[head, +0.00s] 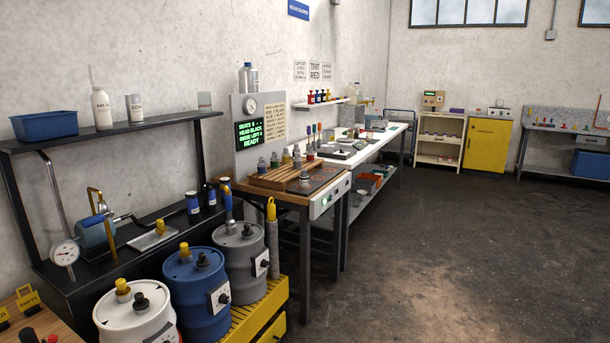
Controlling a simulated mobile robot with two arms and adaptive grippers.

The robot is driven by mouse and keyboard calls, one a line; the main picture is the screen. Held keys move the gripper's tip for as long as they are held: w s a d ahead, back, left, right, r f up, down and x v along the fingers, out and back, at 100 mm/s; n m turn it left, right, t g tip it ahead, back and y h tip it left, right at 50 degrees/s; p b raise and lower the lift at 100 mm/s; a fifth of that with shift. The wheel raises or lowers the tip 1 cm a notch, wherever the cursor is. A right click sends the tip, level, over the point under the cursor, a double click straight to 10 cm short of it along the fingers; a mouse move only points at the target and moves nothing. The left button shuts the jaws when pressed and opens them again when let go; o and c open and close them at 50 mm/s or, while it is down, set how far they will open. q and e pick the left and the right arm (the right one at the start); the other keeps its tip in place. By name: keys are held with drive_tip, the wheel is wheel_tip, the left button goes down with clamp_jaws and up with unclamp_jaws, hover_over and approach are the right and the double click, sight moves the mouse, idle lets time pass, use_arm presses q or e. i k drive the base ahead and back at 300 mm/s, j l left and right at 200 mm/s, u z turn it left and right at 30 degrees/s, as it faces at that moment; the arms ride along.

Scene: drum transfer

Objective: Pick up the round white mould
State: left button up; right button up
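I cannot pick out a round white mould with certainty in the head view. Small items stand on the long white bench (383,143) along the left wall, too small to tell apart. A flat grey device (342,151) sits near the front of that bench. Neither of my grippers is in view.
A white drum (135,322), a blue drum (195,290) and a grey drum (239,262) stand at the front left by a yellow base (262,318). A wooden-topped bench (292,197) with a control panel stands beyond them. The dark floor (460,260) at right is clear.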

sight(304, 178)
drive_tip(key=i+l+z, duration=0.1)
drive_tip(key=i+z, duration=0.35)
drive_tip(key=i, duration=0.9)
drive_tip(key=i+z, duration=0.1)
drive_tip(key=i, duration=0.7)
drive_tip(key=i+j+z, duration=0.1)
drive_tip(key=i, duration=0.7)
drive_tip(key=i+u, duration=0.1)
drive_tip(key=i, duration=0.45)
drive_tip(key=i+l+u, duration=0.1)
drive_tip(key=i, duration=0.4)
drive_tip(key=i+l+u, duration=0.1)
drive_tip(key=i+l, duration=0.15)
drive_tip(key=i, duration=0.3)
drive_tip(key=i+u, duration=0.2)
drive_tip(key=u, duration=0.25)
drive_tip(key=i+u, duration=0.2)
drive_tip(key=u, duration=0.25)
drive_tip(key=i+l+u, duration=0.2)
drive_tip(key=u, duration=0.25)
drive_tip(key=i+l+u, duration=0.15)
drive_tip(key=u, duration=0.3)
